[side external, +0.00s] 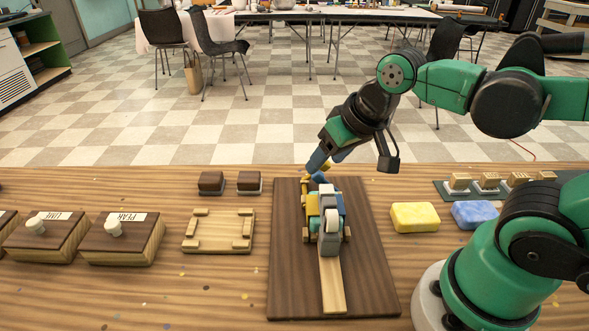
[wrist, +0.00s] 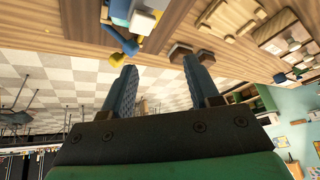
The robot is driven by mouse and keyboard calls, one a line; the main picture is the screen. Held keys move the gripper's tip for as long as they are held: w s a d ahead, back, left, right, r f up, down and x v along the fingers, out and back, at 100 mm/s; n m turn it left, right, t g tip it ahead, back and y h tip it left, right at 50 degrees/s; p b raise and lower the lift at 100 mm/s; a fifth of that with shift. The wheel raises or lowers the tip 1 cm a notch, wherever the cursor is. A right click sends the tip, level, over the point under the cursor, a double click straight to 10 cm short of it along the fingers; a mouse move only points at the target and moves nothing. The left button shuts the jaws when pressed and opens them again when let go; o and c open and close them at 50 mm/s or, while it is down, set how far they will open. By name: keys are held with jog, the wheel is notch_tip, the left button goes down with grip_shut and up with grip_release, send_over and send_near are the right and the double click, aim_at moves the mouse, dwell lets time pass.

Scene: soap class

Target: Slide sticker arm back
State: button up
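The sticker device (side external: 328,218) stands on a dark wooden board (side external: 290,275) in the side view, with blue, yellow and white-grey parts and a pale wooden strip running toward the near edge. A yellow arm or handle (side external: 307,190) rises at its left side. In the wrist view, a yellow end (wrist: 117,59) and a blue bar (wrist: 122,40) lie by the left fingertip; contact cannot be told. My gripper (side external: 328,161) is just above and behind the device. In the wrist view, my gripper (wrist: 160,72) has its blue fingers apart with nothing held between them.
Left of the board are a wooden tray (side external: 218,246) with raised blocks, two small dark blocks (side external: 211,182), and knobbed boxes (side external: 122,238). To the right are a yellow soap (side external: 415,216), a blue soap (side external: 474,213) and a stamp rack (side external: 489,186).

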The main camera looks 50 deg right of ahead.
aim_at(330, 201)
jog(key=m+g, duration=0.2)
jog(key=s+a+m+g, duration=0.1)
jog(key=m, duration=0.1)
jog(key=shift+f, duration=0.15)
jog(key=m, duration=0.1)
jog(key=m+g, duration=0.1)
jog(key=g, duration=0.1)
jog(key=shift+s+a+m, duration=0.35)
jog(key=shift+m, duration=0.05)
jog(key=shift+s+f+g, duration=0.1)
jog(key=shift+f+g, duration=0.1)
jog(key=shift+g, duration=0.1)
jog(key=shift+f, duration=2.65)
grip_shut()
